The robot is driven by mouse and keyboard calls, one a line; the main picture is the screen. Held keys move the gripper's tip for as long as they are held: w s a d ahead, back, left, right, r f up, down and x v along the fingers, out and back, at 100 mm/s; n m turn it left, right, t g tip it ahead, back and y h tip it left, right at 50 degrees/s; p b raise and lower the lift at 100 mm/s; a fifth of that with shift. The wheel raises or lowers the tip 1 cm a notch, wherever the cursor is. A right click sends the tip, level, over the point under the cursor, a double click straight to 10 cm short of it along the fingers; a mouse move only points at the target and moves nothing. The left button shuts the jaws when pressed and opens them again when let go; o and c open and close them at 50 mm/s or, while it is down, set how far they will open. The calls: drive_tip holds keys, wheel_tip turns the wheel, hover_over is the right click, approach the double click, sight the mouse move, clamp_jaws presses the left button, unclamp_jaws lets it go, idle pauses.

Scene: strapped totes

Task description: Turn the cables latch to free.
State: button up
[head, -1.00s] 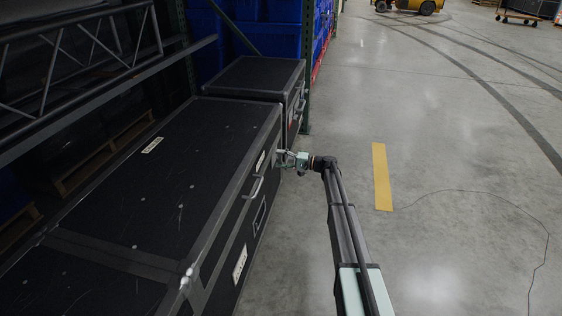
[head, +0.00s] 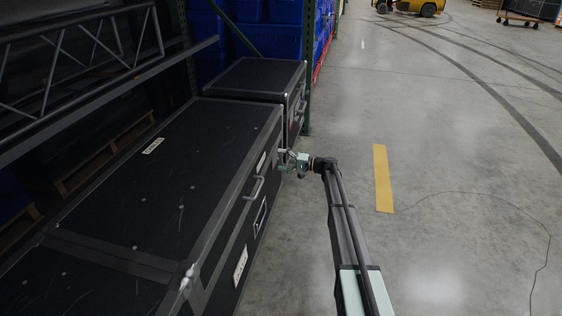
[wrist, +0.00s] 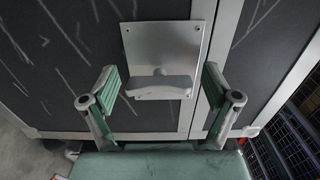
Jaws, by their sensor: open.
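The latch (wrist: 160,85) shows in the wrist view as a grey bar on a round pivot, lying roughly crosswise in that picture. Its bright metal plate (wrist: 165,40) is screwed to the dark face of a case. My gripper (wrist: 161,86) is open, with one green-padded finger on each side of the bar; I see gaps and no clear contact. In the head view my gripper (head: 288,160) is at the far end of the front side of the long black case (head: 170,190). The latch is too small there to make out, and I cannot read a "cables" label.
A second black case (head: 255,75) stands behind the long one. Drawn handles (head: 254,188) stick out of the long case's side. Rack beams (head: 100,90) hang over its left. Blue bins (head: 265,40) stand behind. The concrete floor (head: 460,150) at right is open.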

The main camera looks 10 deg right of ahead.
drive_tip(key=v, duration=1.2)
